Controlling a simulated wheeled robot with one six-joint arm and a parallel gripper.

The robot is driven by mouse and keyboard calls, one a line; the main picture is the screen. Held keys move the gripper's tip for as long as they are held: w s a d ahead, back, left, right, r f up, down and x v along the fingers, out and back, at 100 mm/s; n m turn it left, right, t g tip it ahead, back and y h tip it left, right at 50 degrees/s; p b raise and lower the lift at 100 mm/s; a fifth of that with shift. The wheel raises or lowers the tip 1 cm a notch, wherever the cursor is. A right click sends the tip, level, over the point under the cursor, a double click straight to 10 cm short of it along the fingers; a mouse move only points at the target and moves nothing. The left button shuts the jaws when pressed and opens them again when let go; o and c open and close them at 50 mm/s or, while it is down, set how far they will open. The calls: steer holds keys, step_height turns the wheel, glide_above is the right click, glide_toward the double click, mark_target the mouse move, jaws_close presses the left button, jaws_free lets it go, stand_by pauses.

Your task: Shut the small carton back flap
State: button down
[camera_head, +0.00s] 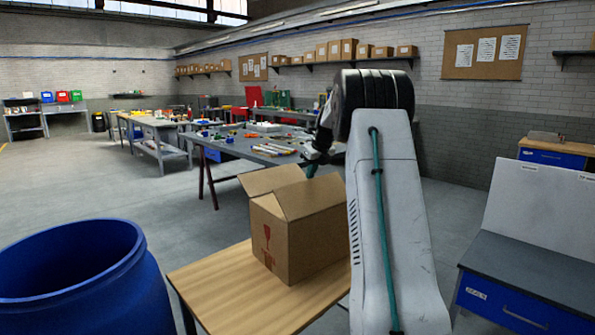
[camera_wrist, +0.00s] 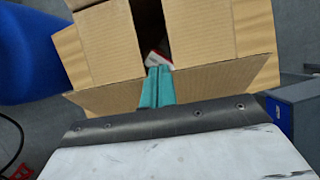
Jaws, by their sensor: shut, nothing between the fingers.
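The small brown carton (camera_head: 307,240) stands upright on a wooden-topped table. In the head view one flap (camera_head: 270,179) sticks up and outward at its far left. Another flap (camera_head: 268,207) tilts outward at the near left. My gripper (camera_head: 311,170) is above the carton's far right side, its teal fingers pointing down. In the wrist view the teal fingers (camera_wrist: 159,86) are shut and empty, in front of a flap (camera_wrist: 220,84) along the carton's lower edge. Two broad cardboard panels (camera_wrist: 205,35) flank a dark gap. Whether the fingers touch the flap is unclear.
A small white and red thing (camera_wrist: 156,61) shows in the gap. The wooden table (camera_head: 215,285) has bare top left of the carton. A blue barrel (camera_head: 85,280) stands at the left. A cluttered workbench (camera_head: 235,150) is behind; a grey-topped desk (camera_head: 530,265) is right.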

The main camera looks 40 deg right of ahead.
steer(key=shift+w+d+f, duration=0.1)
steer(key=shift+w+f, duration=1.15)
steer(key=shift+f, duration=0.25)
steer(key=shift+w+f, duration=1.25)
steer(key=shift+f, duration=0.25)
steer(key=shift+r, duration=0.15)
